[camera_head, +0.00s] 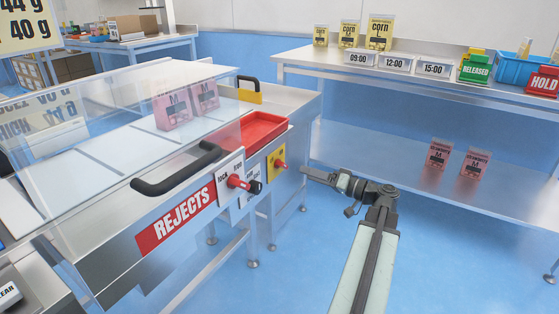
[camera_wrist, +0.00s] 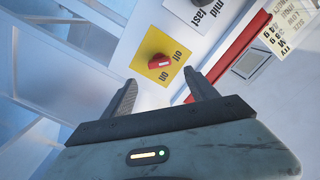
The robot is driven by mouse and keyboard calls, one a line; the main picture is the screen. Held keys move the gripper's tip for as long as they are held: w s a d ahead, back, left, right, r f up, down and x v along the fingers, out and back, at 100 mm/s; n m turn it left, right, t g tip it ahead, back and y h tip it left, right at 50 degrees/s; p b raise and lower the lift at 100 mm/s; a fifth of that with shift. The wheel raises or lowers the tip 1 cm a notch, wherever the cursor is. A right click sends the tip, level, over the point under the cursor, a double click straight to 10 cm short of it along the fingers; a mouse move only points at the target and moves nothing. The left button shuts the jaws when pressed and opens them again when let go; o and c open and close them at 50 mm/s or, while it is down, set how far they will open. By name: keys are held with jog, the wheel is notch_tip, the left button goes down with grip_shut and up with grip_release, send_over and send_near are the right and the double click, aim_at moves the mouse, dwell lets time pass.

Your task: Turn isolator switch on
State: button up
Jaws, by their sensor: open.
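A red lock knob (camera_head: 238,182) and a black handle (camera_head: 178,172) are on the cabinet's front. A red tray (camera_head: 262,128) sits above the switch. A white "mid fast" panel (camera_wrist: 202,12) is near the switch. A steel bench (camera_head: 400,80) stands right, with open blue floor between.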

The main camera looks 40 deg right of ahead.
aim_at(286, 166)
jog(key=x, duration=0.8)
jog(key=shift+w, duration=0.3)
jog(key=shift+c, duration=0.4)
